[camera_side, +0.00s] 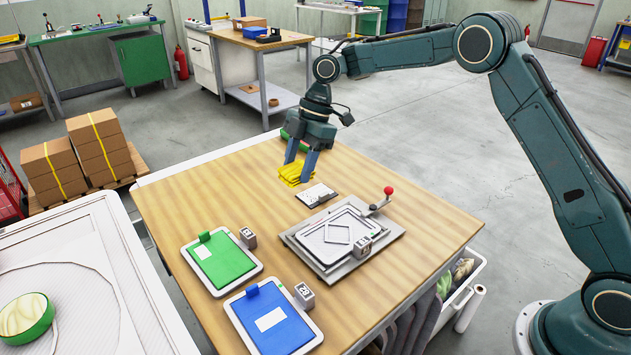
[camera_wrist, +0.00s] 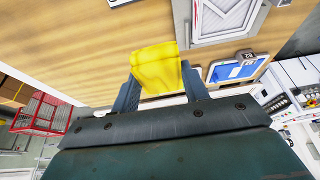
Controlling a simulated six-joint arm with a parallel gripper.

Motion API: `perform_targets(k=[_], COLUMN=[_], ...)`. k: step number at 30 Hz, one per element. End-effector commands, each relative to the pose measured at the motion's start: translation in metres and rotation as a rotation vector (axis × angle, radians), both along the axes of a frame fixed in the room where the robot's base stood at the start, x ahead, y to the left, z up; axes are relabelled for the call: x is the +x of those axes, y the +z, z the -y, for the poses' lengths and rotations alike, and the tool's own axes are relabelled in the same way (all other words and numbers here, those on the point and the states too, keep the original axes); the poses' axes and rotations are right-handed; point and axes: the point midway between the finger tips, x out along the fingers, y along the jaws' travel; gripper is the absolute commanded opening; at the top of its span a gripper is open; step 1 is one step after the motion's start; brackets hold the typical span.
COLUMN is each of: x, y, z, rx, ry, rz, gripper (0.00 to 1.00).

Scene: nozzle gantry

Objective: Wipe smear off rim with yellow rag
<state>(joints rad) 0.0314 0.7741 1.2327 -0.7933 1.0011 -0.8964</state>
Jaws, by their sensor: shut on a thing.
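My gripper (camera_side: 301,160) is shut on a folded yellow rag (camera_side: 295,174) above the far part of the wooden table. In the wrist view the rag (camera_wrist: 158,68) sits between the two fingers of my gripper (camera_wrist: 158,88). A grey fixture (camera_side: 345,240) with a raised rectangular rim and a red-knobbed lever stands on the table, nearer the camera and to the right of the rag. A round, green-sided thing with a pale top (camera_side: 26,318) lies on the white bed at the far left. I cannot make out a smear on either rim.
A dark-clipped white board (camera_side: 316,195) lies between the rag and the fixture. A green panel (camera_side: 222,260) and a blue panel (camera_side: 273,320) lie on the near part of the table, with small grey blocks beside them. The table's left part is clear.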

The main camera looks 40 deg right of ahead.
Motion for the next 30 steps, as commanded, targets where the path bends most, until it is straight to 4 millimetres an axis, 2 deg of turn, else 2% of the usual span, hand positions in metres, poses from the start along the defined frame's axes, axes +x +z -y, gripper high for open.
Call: perform_targets(k=[9, 15, 21, 30], x=[-0.039, -0.059, -0.068, -0.068], y=[0.001, 0.000, -0.001, -0.007], z=[0.049, 0.069, 0.076, 0.076], rx=[0.000, -0.001, -0.002, -0.001], ry=[-0.004, -0.003, 0.000, 0.001], rz=[-0.001, 0.001, 0.001, -0.001], gripper=[0.27, 0.27, 0.27, 0.27])
